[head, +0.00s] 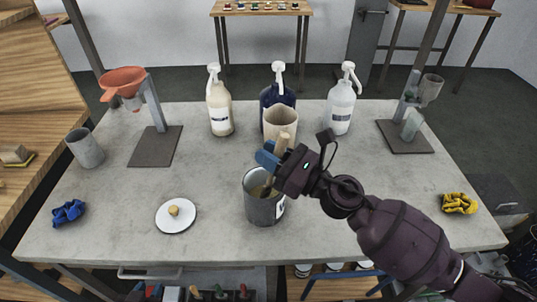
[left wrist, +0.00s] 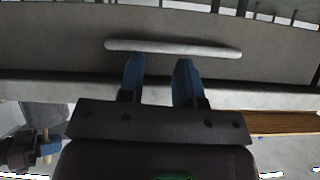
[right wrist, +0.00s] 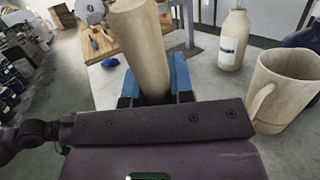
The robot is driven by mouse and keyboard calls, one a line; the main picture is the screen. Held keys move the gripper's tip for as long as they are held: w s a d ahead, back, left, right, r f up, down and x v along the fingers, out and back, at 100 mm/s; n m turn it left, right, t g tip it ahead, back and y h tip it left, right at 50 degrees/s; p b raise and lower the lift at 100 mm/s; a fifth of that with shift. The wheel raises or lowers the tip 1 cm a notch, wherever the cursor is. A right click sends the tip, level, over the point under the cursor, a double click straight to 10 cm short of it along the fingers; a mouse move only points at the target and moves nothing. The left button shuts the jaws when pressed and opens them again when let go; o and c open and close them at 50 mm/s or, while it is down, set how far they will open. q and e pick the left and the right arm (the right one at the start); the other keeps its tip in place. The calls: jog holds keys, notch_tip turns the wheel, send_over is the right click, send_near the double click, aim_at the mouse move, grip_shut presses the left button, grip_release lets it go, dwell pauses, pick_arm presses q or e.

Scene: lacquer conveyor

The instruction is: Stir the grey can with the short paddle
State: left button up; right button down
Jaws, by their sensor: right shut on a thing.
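The grey can (head: 262,208) stands upright near the front middle of the table, with a pale label partly showing. My right gripper (head: 268,160) is above it, shut on the wooden handle of the short paddle (head: 281,146). The handle also fills the gap between the fingers in the right wrist view (right wrist: 140,50). The paddle leans, its lower end inside the can and hidden there.
A beige jug (head: 280,122) stands just behind the can. Pump bottles (head: 220,112) line the back. A funnel stand (head: 152,148), grey cup (head: 85,148) and white plate (head: 175,217) are left. Another stand (head: 405,138) and yellow cloth (head: 459,203) are right.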

notch_tip(320, 180, up, 2)
jog(key=shift+d+p, duration=0.15)
jog(key=shift+p, duration=0.5)
jog(key=shift+s+d+r+p, duration=0.1)
jog(key=shift+d+r+p, duration=0.05)
jog(key=shift+r+p, duration=0.45)
jog(key=shift+s+d+r+p, duration=0.1)
jog(key=shift+r+p, duration=0.4)
jog(key=shift+r, duration=0.15)
jog(key=shift+s+d+r+p, duration=0.1)
jog(key=shift+r+p, duration=0.5)
jog(key=shift+r, duration=0.05)
jog(key=shift+s+d+r+p, duration=0.1)
jog(key=shift+r+p, duration=0.45)
jog(key=shift+r, duration=0.1)
jog(key=shift+d+r+p, duration=0.1)
jog(key=shift+r+p, duration=0.3)
jog(key=shift+r, duration=0.1)
jog(key=shift+d+r+p, duration=0.15)
jog(key=shift+r+p, duration=0.25)
jog(key=shift+r, duration=0.15)
jog(key=shift+r, duration=2.5)
